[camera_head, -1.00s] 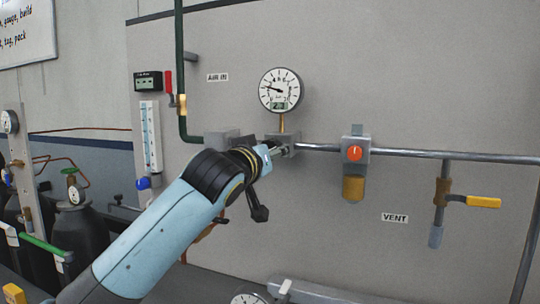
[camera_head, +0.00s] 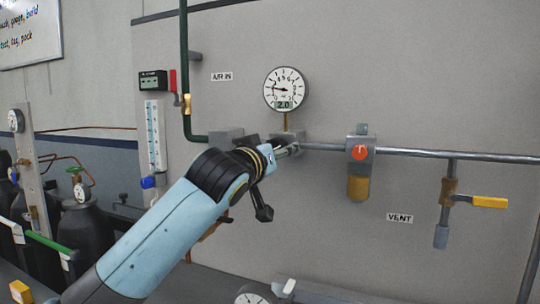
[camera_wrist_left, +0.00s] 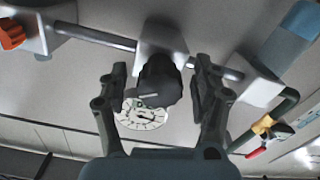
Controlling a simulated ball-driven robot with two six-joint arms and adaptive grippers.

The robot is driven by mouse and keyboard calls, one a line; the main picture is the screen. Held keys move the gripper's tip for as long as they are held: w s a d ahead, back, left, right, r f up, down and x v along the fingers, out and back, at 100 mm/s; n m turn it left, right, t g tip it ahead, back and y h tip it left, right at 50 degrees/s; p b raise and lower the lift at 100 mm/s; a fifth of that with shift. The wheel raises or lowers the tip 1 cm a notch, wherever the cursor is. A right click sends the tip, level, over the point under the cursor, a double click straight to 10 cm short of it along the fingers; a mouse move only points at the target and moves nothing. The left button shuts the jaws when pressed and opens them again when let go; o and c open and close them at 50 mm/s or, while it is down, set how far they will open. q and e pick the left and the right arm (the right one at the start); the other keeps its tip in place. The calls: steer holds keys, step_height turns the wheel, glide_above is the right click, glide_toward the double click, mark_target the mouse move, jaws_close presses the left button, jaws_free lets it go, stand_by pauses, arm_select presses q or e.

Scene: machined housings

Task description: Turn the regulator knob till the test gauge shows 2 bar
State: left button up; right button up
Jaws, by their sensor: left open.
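The test gauge (camera_head: 287,89) is a round white dial on the wall, and its small display reads 2.0. Its needle points left and slightly up. My left gripper (camera_head: 289,149) is at the pipe block below the gauge. In the left wrist view its open fingers (camera_wrist_left: 158,74) stand on either side of the black regulator knob (camera_wrist_left: 158,82), with visible gaps to both sides. The knob carries a pale mark line. In the head view my gripper hides the knob. The gauge face (camera_wrist_left: 143,113) shows partly behind the knob in the wrist view. My right gripper is not in view.
A block with an orange knob (camera_head: 360,152) and brass bowl sits to the right on the pipe. Farther right is a yellow-handled vent valve (camera_head: 489,202). A green pipe (camera_head: 185,60) with a red lever stands left. Gas cylinders (camera_head: 85,228) stand at far left.

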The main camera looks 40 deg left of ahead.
arm_select(q)
steer(key=v, duration=1.1)
steer(key=shift+s, duration=0.4)
steer(key=shift+f, duration=0.1)
